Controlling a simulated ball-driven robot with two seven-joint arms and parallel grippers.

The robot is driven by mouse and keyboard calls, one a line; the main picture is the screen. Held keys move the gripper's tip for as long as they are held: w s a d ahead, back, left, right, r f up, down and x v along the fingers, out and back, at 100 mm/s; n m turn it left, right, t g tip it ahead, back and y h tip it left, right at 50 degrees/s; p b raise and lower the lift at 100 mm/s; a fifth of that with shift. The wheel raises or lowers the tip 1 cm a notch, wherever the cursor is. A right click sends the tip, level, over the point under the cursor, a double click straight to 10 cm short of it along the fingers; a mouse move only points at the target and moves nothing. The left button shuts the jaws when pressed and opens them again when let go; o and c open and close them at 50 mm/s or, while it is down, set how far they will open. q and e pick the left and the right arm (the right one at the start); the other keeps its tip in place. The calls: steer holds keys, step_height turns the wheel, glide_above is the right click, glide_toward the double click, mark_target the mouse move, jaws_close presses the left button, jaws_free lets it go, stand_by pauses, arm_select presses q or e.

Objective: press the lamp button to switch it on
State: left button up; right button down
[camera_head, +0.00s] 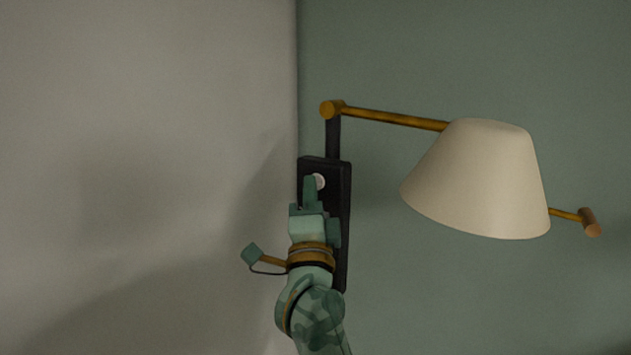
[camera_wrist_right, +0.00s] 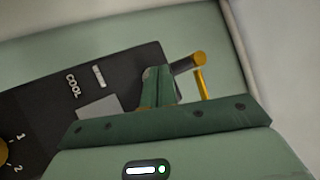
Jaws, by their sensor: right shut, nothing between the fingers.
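The wall lamp has a cream shade (camera_head: 478,180), on a brass arm (camera_head: 390,118) at the right of the head view; the shade shows no glow. Its black wall plate (camera_head: 340,215) is partly hidden by my right arm. In the wrist view the shut fingers (camera_wrist_right: 159,82) overlap the plate's end (camera_wrist_right: 125,68) and cover most of the button; contact cannot be told. My left gripper is not in view.
The wrist view shows a white slot (camera_wrist_right: 99,76), the word COOL, a grey square (camera_wrist_right: 98,108) and a brass knob (camera_wrist_right: 3,152) with numbers on the plate. A pale wall (camera_head: 150,120) meets the green wall (camera_head: 580,90) just left of the plate. The shade hangs to the right.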

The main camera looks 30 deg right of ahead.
steer(key=shift+d, duration=0.1)
stand_by(0.5)
steer(key=shift+s+a, duration=0.3)
steer(key=shift+a, duration=0.4)
steer(key=shift+p, duration=0.3)
steer(key=shift+s+a, duration=0.3)
steer(key=shift+a, duration=0.45)
steer(key=shift+s+a, duration=0.35)
steer(key=shift+a, duration=0.45)
steer(key=shift+s+a, duration=0.3)
steer(key=shift+a, duration=0.45)
